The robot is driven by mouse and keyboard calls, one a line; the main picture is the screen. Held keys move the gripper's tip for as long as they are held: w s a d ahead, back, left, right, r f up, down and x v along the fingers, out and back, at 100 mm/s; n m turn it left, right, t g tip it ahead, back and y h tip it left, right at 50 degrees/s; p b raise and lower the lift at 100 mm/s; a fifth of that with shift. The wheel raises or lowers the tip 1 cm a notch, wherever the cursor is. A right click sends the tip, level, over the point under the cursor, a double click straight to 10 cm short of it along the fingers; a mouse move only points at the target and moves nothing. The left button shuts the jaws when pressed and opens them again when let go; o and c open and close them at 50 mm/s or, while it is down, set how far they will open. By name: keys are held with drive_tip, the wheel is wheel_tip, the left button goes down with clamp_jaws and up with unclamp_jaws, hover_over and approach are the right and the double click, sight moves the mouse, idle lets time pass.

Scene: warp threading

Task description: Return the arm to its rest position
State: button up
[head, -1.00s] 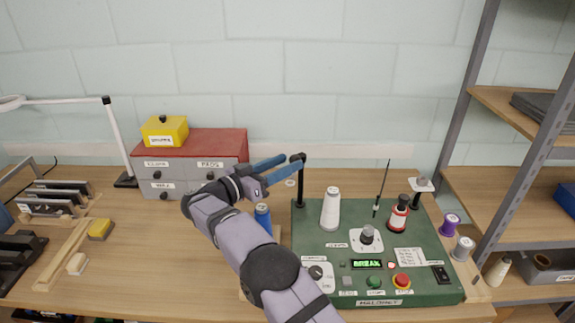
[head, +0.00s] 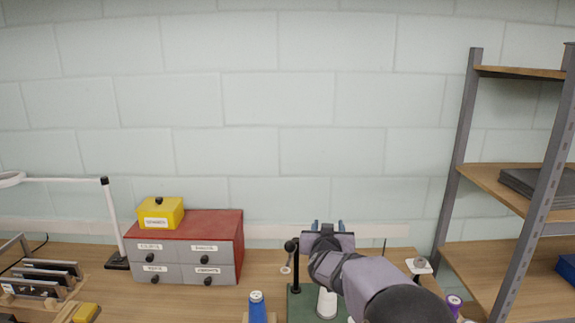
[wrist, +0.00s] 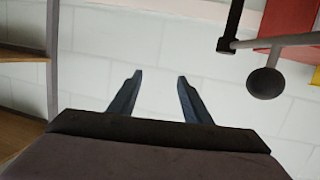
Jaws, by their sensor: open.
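My gripper (head: 328,224) is raised above the back of the workbench, at the right of the middle in the head view. Its two blue fingers point away from me towards the wall. In the wrist view the fingers (wrist: 158,84) stand apart with only pale wall between them, so it is open and empty. My arm hides much of the green machine (head: 300,307) below it, and the picture's lower edge cuts off the rest.
A black post (head: 294,262) stands left of my gripper. A white cone (head: 327,304) and a blue spool (head: 257,308) are below. A drawer unit (head: 190,262) with a yellow box (head: 160,214) stands left. A metal shelf (head: 456,160) stands right. The space above is clear.

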drive_tip(key=s+a+f+n+g+y, duration=0.1)
drive_tip(key=s+f+g+y, duration=0.15)
drive_tip(key=s+f, duration=0.5)
drive_tip(key=s+a+f+n+g+y, duration=0.1)
drive_tip(key=s+f+g, duration=0.35)
drive_tip(key=s, duration=0.55)
drive_tip(key=s+d+f+g, duration=0.1)
drive_tip(key=s+f+g, duration=0.1)
drive_tip(key=s, duration=0.7)
drive_tip(key=s+d+f+g+b, duration=0.1)
drive_tip(key=s+d+f+g, duration=0.1)
drive_tip(key=s, duration=0.8)
drive_tip(key=s+d+f+g+h, duration=0.1)
drive_tip(key=s+f+g, duration=0.3)
drive_tip(key=s, duration=0.5)
drive_tip(key=shift+s+d+f+m, duration=0.15)
drive_tip(key=shift+d+f+m, duration=0.15)
drive_tip(key=shift+d+f, duration=0.5)
drive_tip(key=shift+a+f, duration=0.1)
wheel_tip(320, 180, down, 8)
drive_tip(key=b, duration=0.8)
